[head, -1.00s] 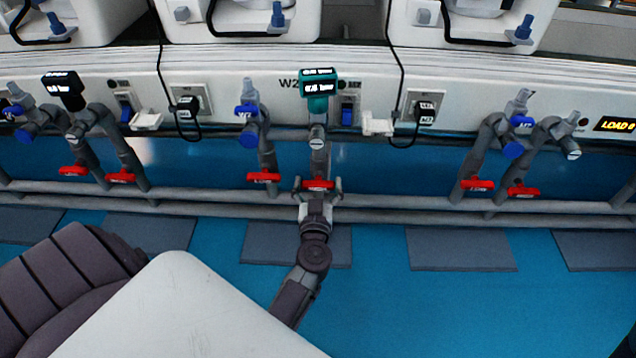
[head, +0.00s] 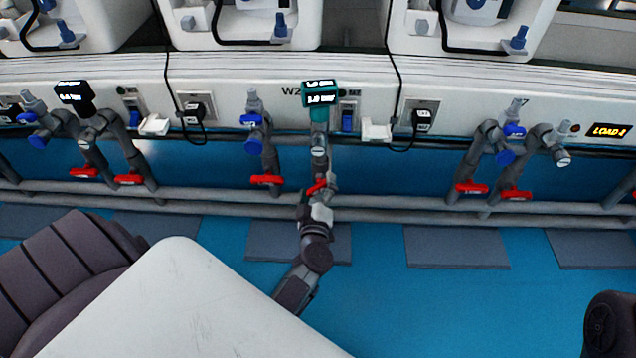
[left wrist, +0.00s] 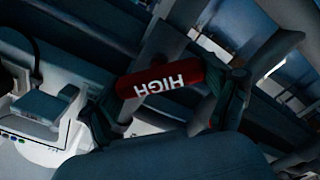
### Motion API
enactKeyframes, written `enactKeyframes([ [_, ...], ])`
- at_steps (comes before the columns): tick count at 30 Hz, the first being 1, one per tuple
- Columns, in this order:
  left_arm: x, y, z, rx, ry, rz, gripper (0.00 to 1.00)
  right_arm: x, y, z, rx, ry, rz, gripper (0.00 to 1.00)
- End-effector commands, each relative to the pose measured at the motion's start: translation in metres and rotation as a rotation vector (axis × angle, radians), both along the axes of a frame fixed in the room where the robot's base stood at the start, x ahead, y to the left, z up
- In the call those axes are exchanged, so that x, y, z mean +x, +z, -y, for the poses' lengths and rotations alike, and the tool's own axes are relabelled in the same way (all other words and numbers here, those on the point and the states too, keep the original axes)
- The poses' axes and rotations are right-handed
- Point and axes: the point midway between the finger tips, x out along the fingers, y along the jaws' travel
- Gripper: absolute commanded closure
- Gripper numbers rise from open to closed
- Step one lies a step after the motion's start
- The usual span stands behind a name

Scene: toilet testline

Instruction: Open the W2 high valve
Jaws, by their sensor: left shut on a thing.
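The W2 high valve's red handle (head: 317,187) is on the pipe below the teal gauge (head: 320,98) beside the "W2" label. In the left wrist view the red handle (left wrist: 160,82) reads "HIGH" upside down. My left gripper (head: 318,195) is shut on this handle, with a finger at each end of it. In the head view the handle slants, its right end higher, and the gripper partly covers it. My right gripper is out of view.
Another red handle (head: 266,180) is close on the left, under a blue-knobbed tap (head: 253,120). More red handles (head: 471,188) are farther right, and others at left. Grey horizontal pipes (head: 400,208) run along the wall. The blue floor (head: 450,310) in front is clear.

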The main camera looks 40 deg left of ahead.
Motion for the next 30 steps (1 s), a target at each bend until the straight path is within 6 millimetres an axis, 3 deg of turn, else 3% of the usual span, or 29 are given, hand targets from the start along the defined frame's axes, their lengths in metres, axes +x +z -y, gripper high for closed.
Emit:
enactKeyframes([
  [18, -0.0003, -0.0024, -0.0012, -0.470, 0.001, 0.289, 0.47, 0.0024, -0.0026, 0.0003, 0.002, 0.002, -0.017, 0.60],
  [30, -0.0004, -0.0034, -0.0015, -0.628, 0.001, 0.385, 0.47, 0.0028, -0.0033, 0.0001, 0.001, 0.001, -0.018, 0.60],
])
